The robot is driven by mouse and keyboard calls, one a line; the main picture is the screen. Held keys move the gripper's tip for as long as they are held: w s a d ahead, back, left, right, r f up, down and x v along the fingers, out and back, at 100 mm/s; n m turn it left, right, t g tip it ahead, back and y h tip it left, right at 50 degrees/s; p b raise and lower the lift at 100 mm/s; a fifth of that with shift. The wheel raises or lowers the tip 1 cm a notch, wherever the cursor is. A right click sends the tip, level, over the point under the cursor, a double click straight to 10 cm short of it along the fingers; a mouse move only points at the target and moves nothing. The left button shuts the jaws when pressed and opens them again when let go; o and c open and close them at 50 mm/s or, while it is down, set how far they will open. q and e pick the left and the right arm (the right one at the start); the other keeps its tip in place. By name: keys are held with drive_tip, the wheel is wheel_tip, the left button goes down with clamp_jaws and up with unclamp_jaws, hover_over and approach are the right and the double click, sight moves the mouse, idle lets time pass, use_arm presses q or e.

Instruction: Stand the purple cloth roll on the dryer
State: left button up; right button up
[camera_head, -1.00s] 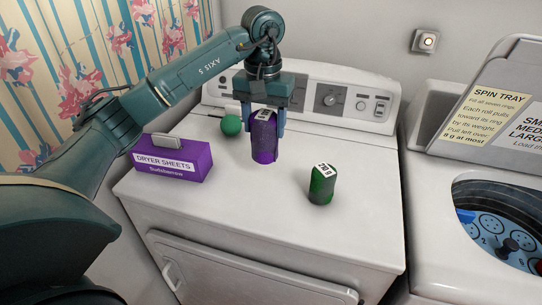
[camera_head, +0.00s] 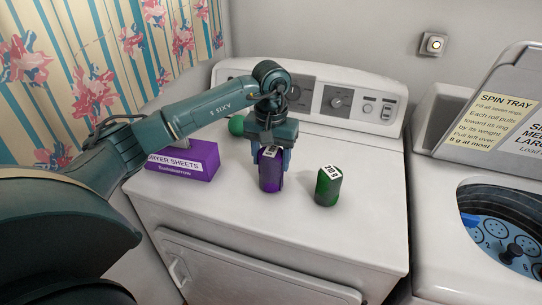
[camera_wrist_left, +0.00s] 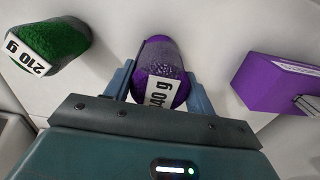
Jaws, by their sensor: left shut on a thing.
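The purple cloth roll (camera_head: 270,172) is upright at the dryer top (camera_head: 230,204), left of the green roll. My left gripper (camera_head: 271,158) is shut on it from above and behind. In the left wrist view the purple roll (camera_wrist_left: 160,60) sits between my two fingers, with a white weight label ending in "40 g" on its end. I cannot tell for sure whether its base touches the dryer. My right gripper is not in view.
A green roll (camera_head: 327,187) labelled 210 g stands close to the right. The washer's open tub (camera_head: 505,235) is at the right. The dryer's front middle is clear.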

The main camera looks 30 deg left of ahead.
use_arm(q)
drive_tip(key=o, duration=1.3)
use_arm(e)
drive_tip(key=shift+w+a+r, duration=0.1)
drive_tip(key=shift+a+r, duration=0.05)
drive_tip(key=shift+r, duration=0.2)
use_arm(q)
drive_tip(key=shift+r+p, duration=0.2)
drive_tip(key=shift+p, duration=0.15)
drive_tip(key=shift+r, duration=0.35)
wheel_tip(320, 180, up, 10)
drive_tip(key=shift+f+b, duration=0.1)
drive_tip(key=shift+b, duration=0.7)
drive_tip(key=shift+r, duration=0.65)
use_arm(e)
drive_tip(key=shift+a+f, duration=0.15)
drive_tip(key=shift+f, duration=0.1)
